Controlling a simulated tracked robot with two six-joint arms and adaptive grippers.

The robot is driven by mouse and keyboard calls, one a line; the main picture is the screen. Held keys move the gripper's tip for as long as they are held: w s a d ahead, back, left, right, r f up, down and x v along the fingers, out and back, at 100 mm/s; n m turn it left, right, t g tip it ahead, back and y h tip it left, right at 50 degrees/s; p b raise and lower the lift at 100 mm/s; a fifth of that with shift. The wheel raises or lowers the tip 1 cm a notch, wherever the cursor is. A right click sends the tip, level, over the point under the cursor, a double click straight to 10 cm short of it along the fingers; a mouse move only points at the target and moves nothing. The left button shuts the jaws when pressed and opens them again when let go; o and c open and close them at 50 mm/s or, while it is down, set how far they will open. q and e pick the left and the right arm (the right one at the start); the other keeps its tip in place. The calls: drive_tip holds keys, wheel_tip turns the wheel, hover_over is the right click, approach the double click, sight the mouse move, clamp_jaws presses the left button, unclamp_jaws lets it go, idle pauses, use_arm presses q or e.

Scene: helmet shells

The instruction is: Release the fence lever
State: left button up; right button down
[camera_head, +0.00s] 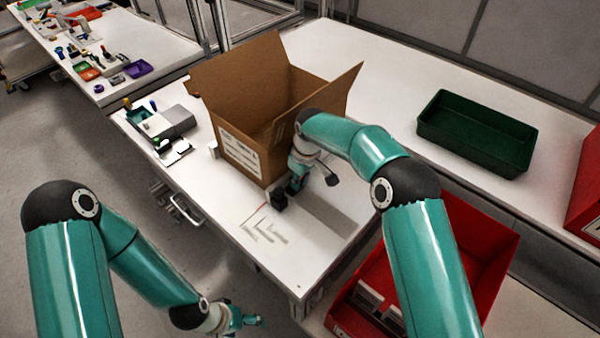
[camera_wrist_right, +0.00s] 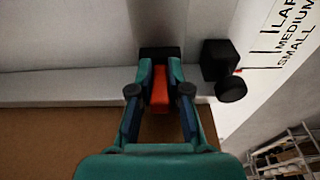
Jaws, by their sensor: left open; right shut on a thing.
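The fence lever (camera_wrist_right: 159,92) is the orange-red piece between the fingers of my right gripper (camera_wrist_right: 160,72) in the right wrist view. The gripper is shut on it. A black block (camera_wrist_right: 160,53) shows just beyond the fingertips. Another black block (camera_wrist_right: 214,58) with a round black knob (camera_wrist_right: 231,89) sits to the right. In the head view my right gripper (camera_head: 292,188) is low over the white table beside a black block (camera_head: 279,201), and the lever is hidden there. My left gripper (camera_head: 243,321) is open and empty, low at the bottom, off the table.
An open cardboard box (camera_head: 255,155) stands directly behind the right gripper. Size markings (camera_head: 264,231) reading large, medium and small lie on the table. A green tray (camera_head: 476,133) is at the right, and a red bin (camera_head: 478,240) is below the table's edge.

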drive_tip(key=shift+w, duration=0.1)
drive_tip(key=shift+r, duration=0.1)
drive_tip(key=c, duration=1.1)
unclamp_jaws()
drive_tip(key=shift+s+d+r, duration=0.1)
drive_tip(key=shift+s+r, duration=0.05)
drive_tip(key=shift+r, duration=1.05)
drive_tip(key=shift+s+d+r, duration=0.1)
drive_tip(key=shift+r, duration=1.15)
drive_tip(key=shift+s+d+r, duration=0.1)
drive_tip(key=shift+s+r, duration=0.05)
drive_tip(key=shift+r, duration=1.05)
